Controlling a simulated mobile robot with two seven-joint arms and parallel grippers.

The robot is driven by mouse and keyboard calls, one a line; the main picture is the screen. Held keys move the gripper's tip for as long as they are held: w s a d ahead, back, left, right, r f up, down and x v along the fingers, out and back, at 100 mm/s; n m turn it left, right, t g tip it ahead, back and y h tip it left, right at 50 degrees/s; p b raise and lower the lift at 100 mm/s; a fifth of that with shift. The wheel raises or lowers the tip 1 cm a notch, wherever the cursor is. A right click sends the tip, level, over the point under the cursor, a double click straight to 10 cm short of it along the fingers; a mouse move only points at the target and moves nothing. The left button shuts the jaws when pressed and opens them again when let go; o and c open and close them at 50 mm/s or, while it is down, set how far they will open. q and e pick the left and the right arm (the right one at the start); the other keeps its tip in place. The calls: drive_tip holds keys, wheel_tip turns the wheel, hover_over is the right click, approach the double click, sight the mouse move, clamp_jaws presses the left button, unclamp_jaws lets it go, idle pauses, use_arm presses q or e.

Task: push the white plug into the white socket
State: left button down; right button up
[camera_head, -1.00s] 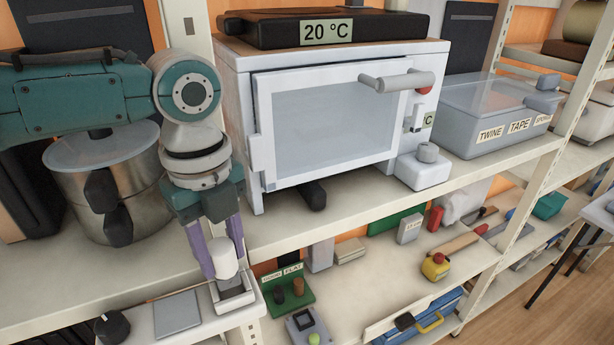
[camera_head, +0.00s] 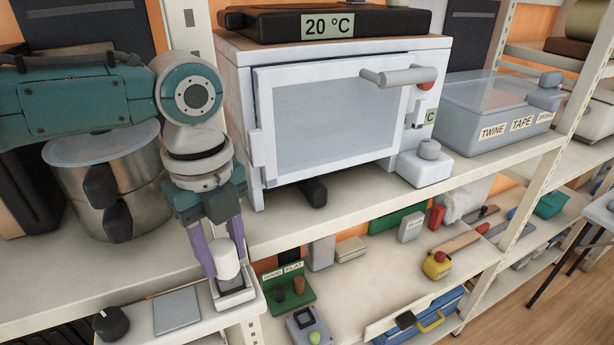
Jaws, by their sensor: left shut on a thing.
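My left gripper (camera_head: 222,264) comes down from the left arm with its two purple fingers shut on the white plug (camera_head: 227,259). The plug is a white cylinder, held about upright. The white socket (camera_head: 236,297) is a small square box with a recess, at the right end of a pale ledge. The plug is directly over the socket, its lower end at or in the recess. I cannot tell how deep it sits. The right gripper is not in view.
On the same ledge are a grey flat plate (camera_head: 177,309) and a black knob (camera_head: 111,324). A steel pot (camera_head: 115,190) stands behind my left arm. A white oven-like cabinet (camera_head: 330,120) stands to the right. A green block holder (camera_head: 287,290) sits on the lower shelf.

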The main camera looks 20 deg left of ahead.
sight(221, 247)
use_arm(q)
drive_tip(key=shift+f+b, duration=0.9)
drive_tip(key=shift+f, duration=0.25)
idle(0.7)
drive_tip(key=shift+c, duration=1.8)
unclamp_jaws()
drive_tip(key=shift+r, duration=0.1)
wheel_tip(221, 247, up, 10)
drive_tip(key=shift+f+b, duration=0.1)
drive_tip(key=shift+b, duration=0.8)
